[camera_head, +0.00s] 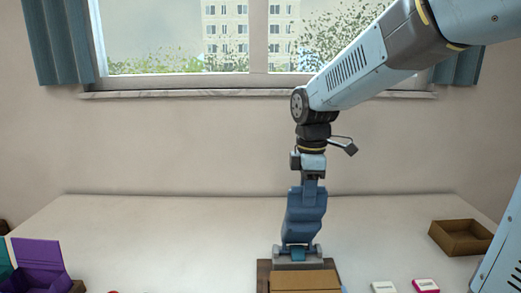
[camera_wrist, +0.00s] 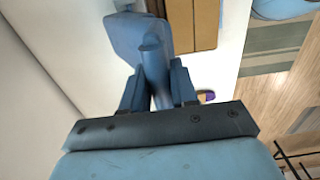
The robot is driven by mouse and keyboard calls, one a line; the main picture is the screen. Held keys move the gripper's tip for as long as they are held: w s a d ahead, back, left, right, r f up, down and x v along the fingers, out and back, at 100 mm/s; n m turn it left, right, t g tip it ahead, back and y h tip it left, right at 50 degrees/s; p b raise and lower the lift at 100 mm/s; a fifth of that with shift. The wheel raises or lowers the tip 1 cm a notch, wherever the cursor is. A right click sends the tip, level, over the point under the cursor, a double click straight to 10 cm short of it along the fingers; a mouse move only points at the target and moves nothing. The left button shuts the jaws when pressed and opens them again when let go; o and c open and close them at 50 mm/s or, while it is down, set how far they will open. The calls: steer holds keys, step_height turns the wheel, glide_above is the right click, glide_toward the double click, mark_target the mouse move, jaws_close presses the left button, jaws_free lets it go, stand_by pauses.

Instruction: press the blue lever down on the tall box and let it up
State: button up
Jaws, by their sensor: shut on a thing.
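The blue lever (camera_head: 305,213) stands about upright on the tall box (camera_head: 263,278), with its foot at a grey mount on top. The box is brown with a lighter tan panel, and its lower part is cut off by the picture's bottom edge. My gripper (camera_head: 311,181) is above the lever and shut on its upper end. In the wrist view, a blue stem of the lever (camera_wrist: 152,62) runs between my two fingers (camera_wrist: 156,90), with its broad part beyond them. The tan box top (camera_wrist: 205,22) shows past it.
A purple open box (camera_head: 38,262) stands at the left front. An open brown tray (camera_head: 461,238) lies at the right. A white block (camera_head: 383,287) and a pink block (camera_head: 425,285) are right of the tall box. The table's back is clear before the wall.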

steer(key=shift+s, duration=0.35)
steer(key=shift+s+f, duration=0.1)
steer(key=shift+s+f, duration=0.25)
steer(key=shift+s, duration=0.45)
steer(key=shift+s+f, duration=0.3)
steer(key=shift+s, duration=0.35)
steer(key=shift+s+f, duration=0.25)
steer(key=shift+s, duration=0.45)
steer(key=s+f, duration=0.1)
steer(key=s, duration=0.1)
steer(key=s+f, duration=0.1)
steer(key=s, duration=0.1)
steer(key=shift+f, duration=0.2)
